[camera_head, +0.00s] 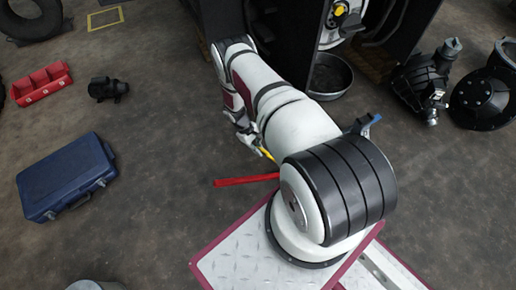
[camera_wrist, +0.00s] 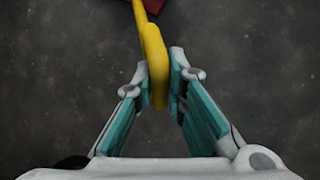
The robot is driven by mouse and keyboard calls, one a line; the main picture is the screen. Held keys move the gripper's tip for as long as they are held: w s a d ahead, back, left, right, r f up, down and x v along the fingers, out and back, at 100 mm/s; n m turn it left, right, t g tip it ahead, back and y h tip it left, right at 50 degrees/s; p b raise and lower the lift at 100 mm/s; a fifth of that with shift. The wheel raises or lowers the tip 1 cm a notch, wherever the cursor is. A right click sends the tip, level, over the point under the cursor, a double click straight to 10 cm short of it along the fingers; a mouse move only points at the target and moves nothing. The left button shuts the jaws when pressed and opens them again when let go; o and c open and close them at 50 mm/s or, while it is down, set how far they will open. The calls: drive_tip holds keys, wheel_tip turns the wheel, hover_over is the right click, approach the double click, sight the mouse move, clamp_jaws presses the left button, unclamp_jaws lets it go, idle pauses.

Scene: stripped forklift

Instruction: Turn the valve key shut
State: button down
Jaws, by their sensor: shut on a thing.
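A yellow key-like lever (camera_wrist: 155,50), which I take to be the valve key, stands between my fingertips in the wrist view. My gripper (camera_wrist: 160,75) is shut on its rounded end, with a pad on each side. The lever's thinner end runs up toward a dark red piece (camera_wrist: 152,4), cut off at the top of the picture. In the head view a bit of the yellow lever (camera_head: 266,153) shows beside my gripper (camera_head: 256,147), which my arm partly hides. I cannot tell how far the key is turned.
A red bar (camera_head: 240,181) shows below my gripper. A blue case (camera_head: 66,177) and a red tray (camera_head: 41,84) lie on the left floor. The dark forklift frame (camera_head: 285,40), a round pan (camera_head: 331,75) and machine parts (camera_head: 423,82) are at the back and right. Floor at left centre is clear.

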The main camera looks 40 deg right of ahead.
drive_tip(key=shift+a+m+t+h, duration=0.25)
drive_tip(key=shift+m+h, duration=0.35)
drive_tip(key=shift+m, duration=0.6)
drive_tip(key=m+b, duration=0.1)
drive_tip(key=m+h+b, duration=0.1)
drive_tip(key=m, duration=0.1)
drive_tip(key=shift+a+f+t+h, duration=0.1)
drive_tip(key=shift+f+t+h, duration=0.15)
drive_tip(key=shift+t+h, duration=0.1)
drive_tip(key=m+h+b, duration=0.1)
drive_tip(key=m+b, duration=0.2)
drive_tip(key=m+h+b, duration=0.2)
drive_tip(key=m+b, duration=0.1)
drive_tip(key=b, duration=0.1)
drive_tip(key=shift+w+a+f, duration=0.1)
drive_tip(key=shift+a+f, duration=0.05)
drive_tip(key=shift+f, duration=0.05)
drive_tip(key=shift+b, duration=0.45)
drive_tip(key=c, duration=1.6)
unclamp_jaws()
